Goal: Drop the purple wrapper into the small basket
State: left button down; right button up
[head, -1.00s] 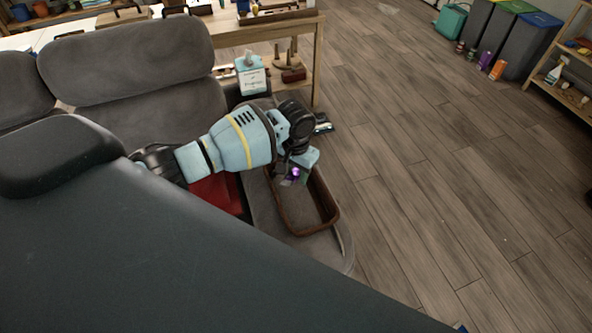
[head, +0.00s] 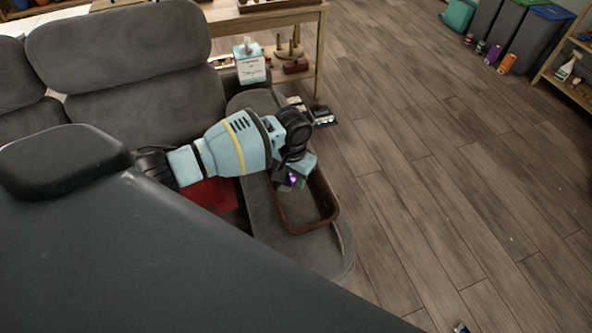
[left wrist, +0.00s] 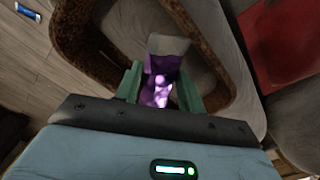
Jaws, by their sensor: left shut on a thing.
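The purple wrapper (left wrist: 158,86) is shiny and crumpled, and sits between the two green fingers of my left gripper (left wrist: 154,88) in the left wrist view. In the head view the purple wrapper (head: 292,179) is a small bright spot at the tip of my left gripper (head: 291,184). The small basket (head: 322,222) is brown, with a rectangular rim, and lies on the grey sofa arm. My left gripper is over the basket's far left part. The basket's rim also shows in the left wrist view (left wrist: 72,52). My right gripper is not in view.
The grey sofa (head: 120,75) bears the basket on its armrest. A red cushion or cloth (head: 210,195) lies left of the basket. A tissue box (head: 250,65) and dark items (head: 322,115) are beyond it. Wooden floor (head: 450,200) is open to the right.

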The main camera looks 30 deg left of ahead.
pick_arm(q)
jog(key=shift+f, duration=0.1)
jog(key=c, duration=0.8)
grip_release()
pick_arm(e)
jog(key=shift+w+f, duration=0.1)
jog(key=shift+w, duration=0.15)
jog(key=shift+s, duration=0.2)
pick_arm(q)
jog(key=shift+w+r, duration=0.1)
jog(key=shift+r, duration=0.25)
notch_tip(320, 180, up, 7)
jog(key=shift+r+p, duration=0.1)
jog(key=shift+p, duration=0.55)
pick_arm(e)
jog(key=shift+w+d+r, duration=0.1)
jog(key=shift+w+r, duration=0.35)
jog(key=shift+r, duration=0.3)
